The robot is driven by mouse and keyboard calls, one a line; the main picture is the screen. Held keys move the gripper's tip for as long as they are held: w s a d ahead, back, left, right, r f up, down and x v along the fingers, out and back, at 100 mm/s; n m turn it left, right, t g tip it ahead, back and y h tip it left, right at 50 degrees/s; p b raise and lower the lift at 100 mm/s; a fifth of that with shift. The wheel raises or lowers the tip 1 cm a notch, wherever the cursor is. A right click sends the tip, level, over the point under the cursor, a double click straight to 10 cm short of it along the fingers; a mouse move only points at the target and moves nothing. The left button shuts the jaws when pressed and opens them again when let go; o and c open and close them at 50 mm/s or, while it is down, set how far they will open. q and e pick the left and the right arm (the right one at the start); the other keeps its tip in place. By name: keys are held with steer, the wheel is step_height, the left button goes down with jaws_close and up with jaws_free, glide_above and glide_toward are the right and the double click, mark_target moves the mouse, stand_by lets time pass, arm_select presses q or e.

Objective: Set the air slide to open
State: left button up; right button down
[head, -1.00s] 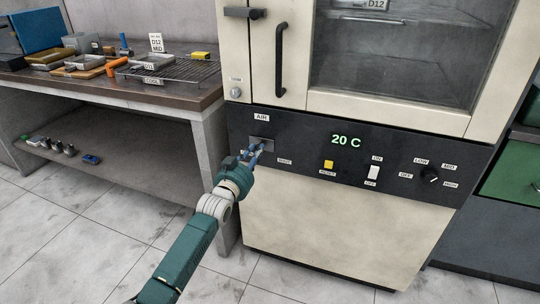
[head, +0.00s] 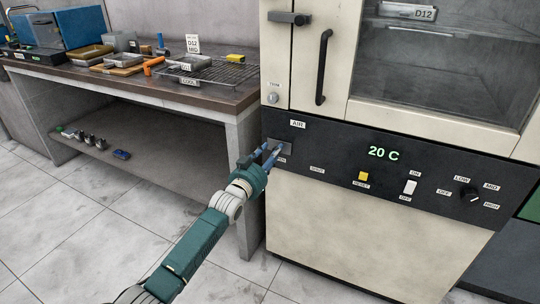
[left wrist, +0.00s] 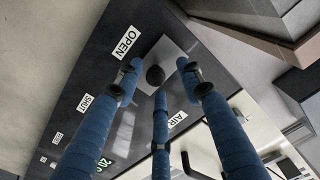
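The air slide is a grey plate (head: 287,148) with a dark round knob, set in the oven's black panel under the AIR label (head: 298,124). The knob (left wrist: 155,76) shows in the left wrist view, near the OPEN label (left wrist: 126,42); the SHUT label (left wrist: 85,104) lies further along the panel. My left gripper (head: 271,151) is at the plate and partly covers it and the OPEN label in the head view. In the left wrist view its blue fingers are spread, with the knob between their tips. I cannot tell whether they touch it. My right gripper is not in view.
Right of the slide, the panel carries a yellow reset button (head: 363,176), a white rocker switch (head: 410,187) and a rotary dial (head: 470,194). A vertical door handle (head: 323,67) is above. The bench (head: 225,97) with a wire rack and trays stands close on the left.

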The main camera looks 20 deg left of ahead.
arm_select(q)
steer(key=s, duration=1.2)
steer(key=shift+a, duration=0.25)
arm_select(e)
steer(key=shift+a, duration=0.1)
